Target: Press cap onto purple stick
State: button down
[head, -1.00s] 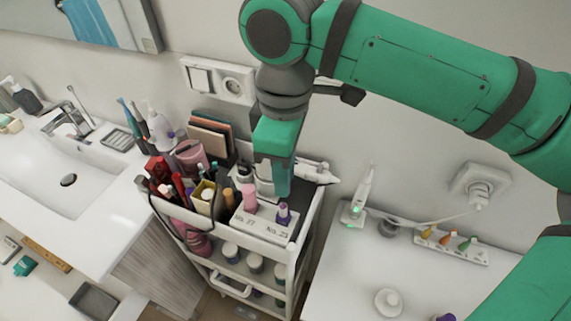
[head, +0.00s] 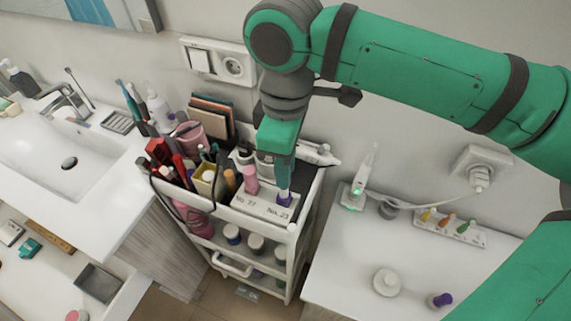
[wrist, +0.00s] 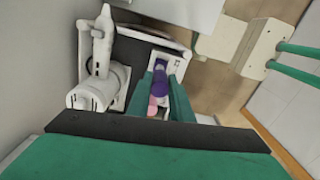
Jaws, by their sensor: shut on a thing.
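The purple stick (head: 284,199) stands in the white holder (head: 262,206) at the slot marked No. 23, on the cart's top tray. My gripper (head: 282,184) is directly above it, pointing down. In the wrist view my gripper (wrist: 162,92) is shut on a dark purple cap (wrist: 160,87) between its green fingers. The fingers hide the join, so I cannot tell how far the cap sits on the stick.
A pink stick (head: 251,183) stands beside it at No. 27. A white counter (head: 345,265) at the right holds a small purple-and-white item (head: 440,300) and a round white knob (head: 387,282).

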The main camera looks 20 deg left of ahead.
jog(key=shift+f, duration=2.3)
dwell(3.0)
jog(key=c, duration=1)
grip_release()
jog(key=shift+r, duration=4.05)
